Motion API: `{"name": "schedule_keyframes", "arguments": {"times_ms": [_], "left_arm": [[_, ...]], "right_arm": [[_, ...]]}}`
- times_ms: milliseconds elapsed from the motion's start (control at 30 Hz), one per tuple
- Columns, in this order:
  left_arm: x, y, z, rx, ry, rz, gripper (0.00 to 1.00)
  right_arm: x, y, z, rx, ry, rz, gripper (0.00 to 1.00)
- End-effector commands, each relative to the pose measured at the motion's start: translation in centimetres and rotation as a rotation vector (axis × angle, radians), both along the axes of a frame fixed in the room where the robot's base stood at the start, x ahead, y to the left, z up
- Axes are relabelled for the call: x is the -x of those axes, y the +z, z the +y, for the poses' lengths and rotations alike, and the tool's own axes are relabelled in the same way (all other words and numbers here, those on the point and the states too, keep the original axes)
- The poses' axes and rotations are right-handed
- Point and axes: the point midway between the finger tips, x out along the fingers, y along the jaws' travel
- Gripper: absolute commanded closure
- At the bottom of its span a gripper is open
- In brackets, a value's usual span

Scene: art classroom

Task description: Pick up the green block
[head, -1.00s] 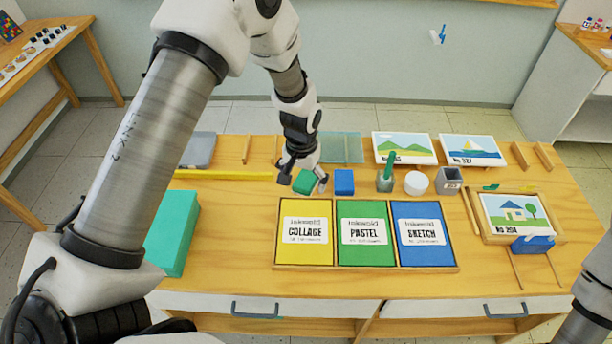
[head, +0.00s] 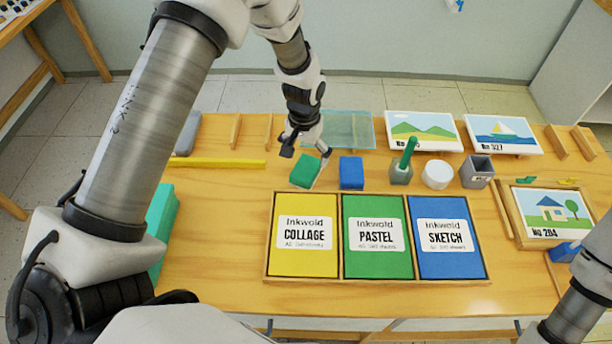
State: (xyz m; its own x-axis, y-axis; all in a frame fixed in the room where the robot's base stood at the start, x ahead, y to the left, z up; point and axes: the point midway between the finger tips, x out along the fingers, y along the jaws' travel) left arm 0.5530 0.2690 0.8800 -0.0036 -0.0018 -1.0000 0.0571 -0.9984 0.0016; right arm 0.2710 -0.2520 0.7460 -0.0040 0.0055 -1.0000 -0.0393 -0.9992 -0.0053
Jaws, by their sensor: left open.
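The green block (head: 305,171) sits on the wooden table, just left of a blue block (head: 351,172) and behind the yellow COLLAGE pad. My left gripper (head: 306,156) is open at the green block's far side. One dark finger shows at the block's upper left and the other at its right edge. I cannot tell whether the fingers touch it. My right arm shows only in part at the lower right, and its gripper is out of view.
A framed tray (head: 377,281) holds yellow, green and blue pads in front. A yellow strip (head: 216,162) lies left. Pictures stand behind.

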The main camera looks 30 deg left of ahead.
Motion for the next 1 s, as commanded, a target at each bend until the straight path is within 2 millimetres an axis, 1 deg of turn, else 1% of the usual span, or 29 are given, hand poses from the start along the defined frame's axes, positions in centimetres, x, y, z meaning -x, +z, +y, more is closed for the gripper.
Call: {"name": "schedule_keyframes", "arguments": {"times_ms": [267,333,433,533,667,700,767,800,867,900,967,1000], "left_arm": [[0.0,-3.5,0.1,0.000,0.000,0.005,0.04],[-0.1,-4.7,0.1,0.000,0.001,0.004,0.04],[-0.2,-6.5,0.1,0.000,0.000,0.003,0.04],[-0.2,-7.3,0.1,0.000,0.000,0.000,0.04],[-0.3,-7.3,0.1,0.000,0.000,0.000,0.04],[-0.2,-7.3,0.1,0.000,0.000,0.000,0.08],[-0.2,-7.3,0.1,0.000,0.000,0.000,0.29],[-0.2,-7.3,0.1,0.000,0.000,0.000,0.43],[-0.2,-7.3,0.1,0.000,0.000,0.000,0.64],[-0.2,-7.3,0.1,0.000,0.000,0.000,0.73],[-0.2,-7.3,0.1,0.000,0.000,0.000,0.73],[-0.2,-7.3,0.1,0.000,0.000,0.000,0.79]], "right_arm": [[0.0,1.6,0.0,0.000,0.000,0.000,0.64],[0.0,2.3,0.0,0.000,0.000,0.000,0.64],[0.0,2.5,0.0,0.000,0.000,-0.001,0.64],[0.0,2.5,0.0,0.000,0.000,-0.001,0.64],[0.0,2.4,0.0,0.000,0.000,0.000,0.64],[0.0,2.4,0.0,0.000,0.000,0.000,0.64],[0.0,2.4,0.0,0.000,0.000,0.000,0.64],[0.0,2.4,0.0,0.000,0.000,0.000,0.64],[0.0,2.4,0.0,0.000,0.000,0.000,0.64],[0.0,2.4,0.0,0.000,0.000,0.000,0.64],[0.0,2.4,0.0,0.000,0.000,0.000,0.64],[0.0,2.4,0.0,0.000,0.000,0.000,0.64]]}}
